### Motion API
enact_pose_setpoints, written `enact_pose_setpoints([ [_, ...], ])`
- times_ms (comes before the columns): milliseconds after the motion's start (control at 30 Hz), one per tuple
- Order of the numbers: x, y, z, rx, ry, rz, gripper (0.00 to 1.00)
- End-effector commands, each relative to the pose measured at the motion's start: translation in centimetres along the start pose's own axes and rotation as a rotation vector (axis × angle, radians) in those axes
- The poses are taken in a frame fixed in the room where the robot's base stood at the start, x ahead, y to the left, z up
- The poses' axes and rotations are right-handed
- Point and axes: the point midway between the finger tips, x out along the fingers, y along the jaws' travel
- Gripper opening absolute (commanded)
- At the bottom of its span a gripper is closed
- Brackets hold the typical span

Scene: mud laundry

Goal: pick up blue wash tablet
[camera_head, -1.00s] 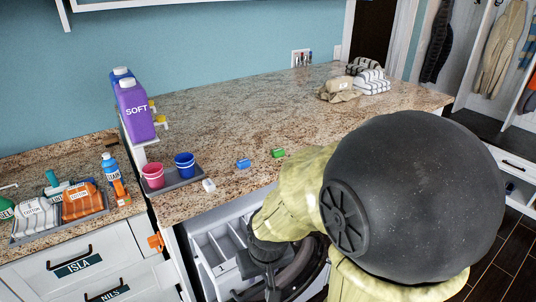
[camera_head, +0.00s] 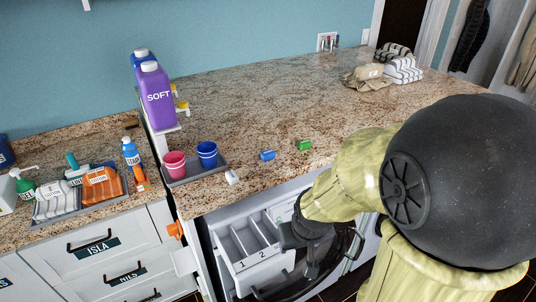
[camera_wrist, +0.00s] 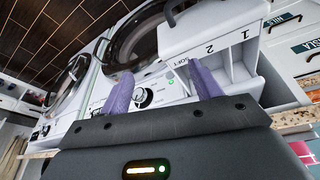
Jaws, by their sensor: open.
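The blue wash tablet (camera_head: 267,155) lies on the granite counter near its front edge, between a white tablet (camera_head: 232,177) and a green tablet (camera_head: 304,145). My gripper (camera_head: 312,272) hangs low in front of the washer, below the counter edge and to the right of the open detergent drawer. In the wrist view my gripper (camera_wrist: 160,88) shows two purple fingers spread apart with nothing between them. The blue tablet does not show in the wrist view.
A tray (camera_head: 196,174) holds a pink cup (camera_head: 174,164) and a blue cup (camera_head: 207,154). The open detergent drawer (camera_head: 250,240) juts out below the counter. Folded cloths (camera_head: 402,69) lie far right; the counter's middle is clear.

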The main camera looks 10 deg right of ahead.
Motion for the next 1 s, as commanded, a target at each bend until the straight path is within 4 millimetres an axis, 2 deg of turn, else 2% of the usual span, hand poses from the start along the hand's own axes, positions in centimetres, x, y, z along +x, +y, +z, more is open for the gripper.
enact_pose_setpoints([
  [200, -1.2, 3.3, -6.3, -0.066, 0.262, 0.030, 0.64],
  [400, -3.6, 4.5, -11.9, -0.143, 0.545, -0.045, 0.64],
  [500, -5.3, 4.5, -13.8, -0.173, 0.678, -0.114, 0.64],
  [700, -7.9, 4.0, -15.6, -0.205, 0.841, -0.224, 0.64],
  [1000, -8.2, 3.8, -15.7, -0.211, 0.862, -0.240, 0.64],
])
